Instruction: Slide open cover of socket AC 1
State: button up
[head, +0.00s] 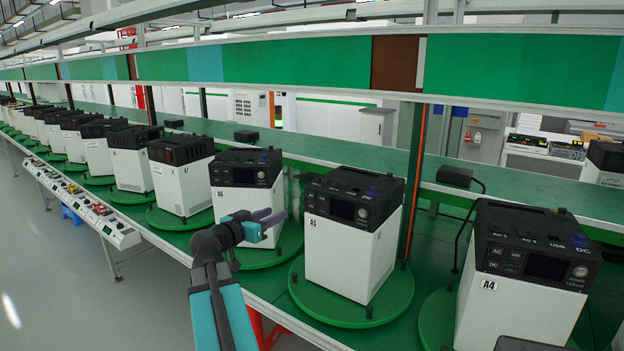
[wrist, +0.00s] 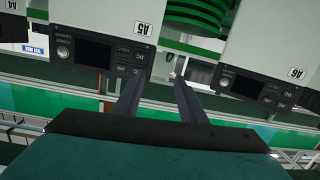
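Several white power units with black tops stand on green turntables. Unit A5 (head: 348,246) is in the middle of the head view, A6 (head: 246,191) to its left and A4 (head: 517,300) at the right. My gripper (head: 276,215) is in front of A6, left of A5. In the upside-down wrist view, my gripper (wrist: 157,84) has its two fingers apart with nothing between them. A5 (wrist: 102,17) and A6 (wrist: 272,38) show beyond the fingers.
Green turntables (head: 352,314) carry the units along a long green bench. A shelf with green panels (head: 290,60) runs overhead. A post (head: 414,180) stands behind the gap between A5 and A4. A black adapter with a cable (head: 454,176) lies behind A4.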

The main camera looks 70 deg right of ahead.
jog(key=m+g+h, duration=0.1)
jog(key=m, duration=0.1)
send_near(312, 185)
jog(key=a+r, duration=0.2)
jog(key=a, duration=0.1)
jog(key=shift+w+a+f, duration=0.15)
jog(key=shift+w+a, duration=0.05)
jog(key=shift+w, duration=0.25)
jog(key=shift+d, duration=0.1)
jog(key=p+x, duration=0.5)
jog(key=x, duration=0.7)
jog(key=shift+r, duration=0.2)
jog(key=shift+x, duration=0.75)
grip_shut()
